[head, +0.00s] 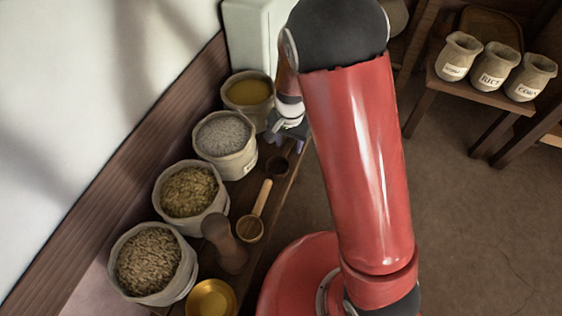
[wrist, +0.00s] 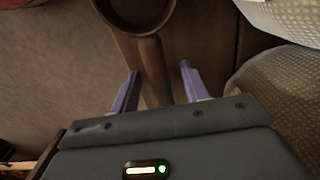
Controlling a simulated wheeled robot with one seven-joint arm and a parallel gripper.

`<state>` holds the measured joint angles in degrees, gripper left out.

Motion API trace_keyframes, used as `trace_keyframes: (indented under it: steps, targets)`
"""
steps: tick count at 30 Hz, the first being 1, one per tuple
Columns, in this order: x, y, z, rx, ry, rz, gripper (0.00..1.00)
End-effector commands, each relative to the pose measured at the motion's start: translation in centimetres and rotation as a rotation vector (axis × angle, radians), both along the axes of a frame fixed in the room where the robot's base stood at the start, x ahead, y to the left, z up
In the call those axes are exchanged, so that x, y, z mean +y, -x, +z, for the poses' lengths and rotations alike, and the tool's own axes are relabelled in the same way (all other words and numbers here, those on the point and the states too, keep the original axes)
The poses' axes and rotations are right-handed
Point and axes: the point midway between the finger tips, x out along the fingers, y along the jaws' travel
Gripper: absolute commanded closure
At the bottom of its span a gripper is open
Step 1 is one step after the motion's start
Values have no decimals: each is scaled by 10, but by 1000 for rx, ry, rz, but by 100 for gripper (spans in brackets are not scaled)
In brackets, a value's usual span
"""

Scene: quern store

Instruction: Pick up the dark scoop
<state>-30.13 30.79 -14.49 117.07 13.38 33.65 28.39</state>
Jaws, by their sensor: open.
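The dark scoop (wrist: 150,50) shows in the wrist view, its round bowl at the top edge and its handle running down between my fingers. In the head view its dark bowl (head: 277,166) lies on the bench just below my gripper (head: 286,138), and its handle is hidden by the gripper. In the wrist view my gripper (wrist: 159,70) is open, with one purple finger on each side of the handle and gaps on both sides. I cannot tell how far the fingertips are above the bench.
Several sacks of grain (head: 225,140) line the wall side of the bench. A lighter wooden scoop (head: 250,229), a brown wooden pestle-like object (head: 225,245) and a brass bowl (head: 211,299) stand nearer. Three labelled small sacks (head: 492,68) stand on a separate shelf at right.

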Motion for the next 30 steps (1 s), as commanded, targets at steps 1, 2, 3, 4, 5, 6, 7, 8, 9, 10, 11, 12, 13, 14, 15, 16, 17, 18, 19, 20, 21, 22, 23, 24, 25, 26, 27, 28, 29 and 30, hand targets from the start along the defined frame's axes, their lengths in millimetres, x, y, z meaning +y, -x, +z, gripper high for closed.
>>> trace_keyframes:
  steps: [1, 2, 3, 4, 5, 6, 7, 8, 9, 10, 11, 12, 13, 14, 15, 16, 17, 18, 19, 20, 21, 22, 23, 24, 25, 26, 27, 28, 29, 30]
  targets:
    - [0, 0, 0, 0, 0, 0, 57]
    - [0, 0, 0, 0, 0, 0, 61]
    - [0, 0, 0, 0, 0, 0, 66]
    - [0, 0, 0, 0, 0, 0, 70]
    - [0, 0, 0, 0, 0, 0, 74]
    - [0, 0, 0, 0, 0, 0, 79]
    - [0, 0, 0, 0, 0, 0, 83]
    - [0, 0, 0, 0, 0, 0, 87]
    - [0, 0, 0, 0, 0, 0, 92]
    - [0, 0, 0, 0, 0, 0, 96]
    - [0, 0, 0, 0, 0, 0, 100]
    - [0, 0, 0, 0, 0, 0, 100]
    - [0, 0, 1, 0, 0, 0, 100]
    - [0, 0, 1, 0, 0, 0, 100]
    - [0, 0, 1, 0, 0, 0, 100]
    - [0, 0, 1, 0, 0, 0, 100]
    - [0, 0, 1, 0, 0, 0, 100]
    - [0, 0, 1, 0, 0, 0, 100]
    - [0, 0, 1, 0, 0, 0, 100]
    - [0, 0, 2, 0, 0, 0, 100]
    - [0, 0, 3, 0, 0, 0, 100]
    - [0, 0, 4, -1, 0, 0, 100]
    - [0, 0, 6, -1, -1, 0, 100]
    - [0, 0, 9, -1, -1, 1, 100]
    - [0, 0, 12, -1, -1, 1, 100]
    - [0, 0, 16, -1, -1, 1, 100]
    - [0, 0, 21, -3, -1, 1, 100]
    - [0, 0, 26, -3, -1, 1, 100]
    - [0, 0, 31, -3, -1, 1, 100]
    - [1, -1, 40, -4, -2, 1, 100]
